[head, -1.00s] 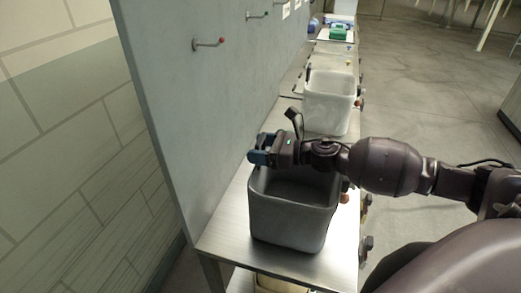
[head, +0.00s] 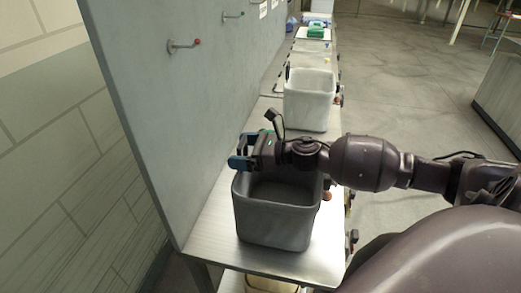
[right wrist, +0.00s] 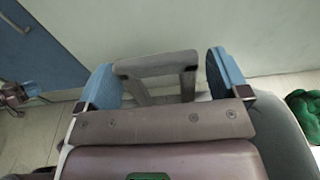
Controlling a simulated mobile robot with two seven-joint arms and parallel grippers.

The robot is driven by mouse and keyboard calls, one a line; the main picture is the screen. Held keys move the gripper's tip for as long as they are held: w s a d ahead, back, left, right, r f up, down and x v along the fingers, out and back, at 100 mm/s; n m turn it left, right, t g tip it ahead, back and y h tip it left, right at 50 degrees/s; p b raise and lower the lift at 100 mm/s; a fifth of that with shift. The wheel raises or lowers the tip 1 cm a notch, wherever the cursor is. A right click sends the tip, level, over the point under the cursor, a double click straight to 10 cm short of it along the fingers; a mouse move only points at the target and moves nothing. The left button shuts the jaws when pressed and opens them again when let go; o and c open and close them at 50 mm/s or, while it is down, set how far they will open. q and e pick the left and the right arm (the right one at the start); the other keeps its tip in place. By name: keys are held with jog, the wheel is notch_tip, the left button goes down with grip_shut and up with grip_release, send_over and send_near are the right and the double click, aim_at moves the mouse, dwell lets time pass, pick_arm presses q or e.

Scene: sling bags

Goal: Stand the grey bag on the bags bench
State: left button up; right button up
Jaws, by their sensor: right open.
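The grey bag (head: 277,225) is a box-shaped, open-topped bag standing upright on the metal bench (head: 210,243) in the head view. My right gripper (head: 240,152), with blue fingertips, is open just above the bag's far rim, towards its left corner. In the right wrist view, a grey loop handle (right wrist: 157,66) stands between the spread fingers of the right gripper (right wrist: 164,80), with gaps on both sides. Where the handle joins the bag is hidden behind the gripper. My left gripper is out of view.
A lighter bag (head: 308,102) stands farther along the bench. Green and blue items lie at the far end. Open floor lies to the right.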

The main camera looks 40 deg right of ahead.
jog(key=shift+s+d, duration=0.3)
jog(key=b+v, duration=0.2)
jog(key=v, duration=0.7)
jog(key=shift+s+d, duration=0.15)
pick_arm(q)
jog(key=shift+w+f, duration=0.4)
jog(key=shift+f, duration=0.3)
pick_arm(e)
jog(key=shift+v, duration=0.9)
jog(key=shift+r, duration=0.15)
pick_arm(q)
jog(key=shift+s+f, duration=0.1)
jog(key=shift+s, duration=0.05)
